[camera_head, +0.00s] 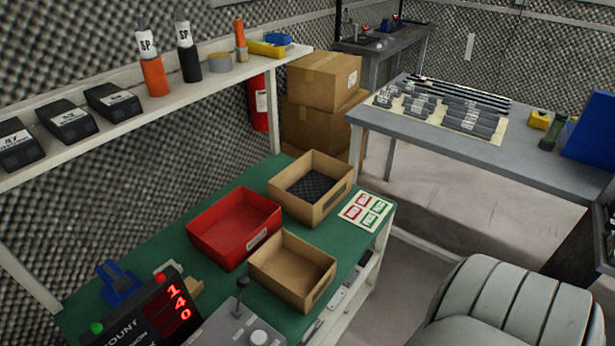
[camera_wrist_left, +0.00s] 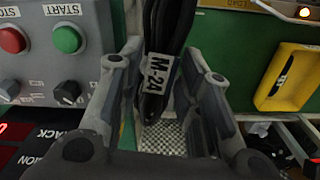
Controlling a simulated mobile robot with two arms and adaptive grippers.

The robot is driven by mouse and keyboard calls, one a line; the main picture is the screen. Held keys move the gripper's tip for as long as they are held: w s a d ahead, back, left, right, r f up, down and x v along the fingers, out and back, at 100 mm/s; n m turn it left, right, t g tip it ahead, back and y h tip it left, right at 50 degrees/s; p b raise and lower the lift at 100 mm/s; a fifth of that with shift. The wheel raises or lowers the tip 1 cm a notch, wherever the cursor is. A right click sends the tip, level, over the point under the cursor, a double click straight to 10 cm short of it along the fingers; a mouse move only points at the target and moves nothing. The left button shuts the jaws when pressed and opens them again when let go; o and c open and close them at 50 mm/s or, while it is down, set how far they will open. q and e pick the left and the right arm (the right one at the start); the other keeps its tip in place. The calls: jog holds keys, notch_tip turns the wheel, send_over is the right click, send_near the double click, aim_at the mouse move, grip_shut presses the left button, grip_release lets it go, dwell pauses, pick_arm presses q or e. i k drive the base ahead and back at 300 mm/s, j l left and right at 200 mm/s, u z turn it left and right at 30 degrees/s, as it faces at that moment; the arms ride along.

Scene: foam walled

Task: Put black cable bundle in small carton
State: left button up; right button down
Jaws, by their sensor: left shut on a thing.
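My left gripper (camera_wrist_left: 162,82) is shut on the black cable bundle (camera_wrist_left: 170,28), which has a white tag marked M-24, in the left wrist view. The bundle's upper part runs out of the top of that view. In the head view, two open cardboard cartons stand on the green bench: a nearer carton (camera_head: 263,284) that looks empty, and a farther carton (camera_head: 326,206) with a dark, textured bottom. The nearer one looks slightly smaller. Neither gripper shows in the head view, and the right gripper is in no view.
A red bin (camera_head: 224,246) stands left of the cartons. A label card (camera_head: 366,212) lies at their right. A counter display (camera_head: 150,315) and a joystick box (camera_head: 235,325) occupy the bench front. A shelf (camera_head: 200,88) overhangs the bench's back side.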

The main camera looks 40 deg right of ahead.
aim_at(293, 278)
jog(key=l+u, duration=0.2)
jog(key=l, duration=1.3)
jog(key=l+u, duration=0.2)
jog(key=l, duration=1.3)
jog(key=k, duration=0.05)
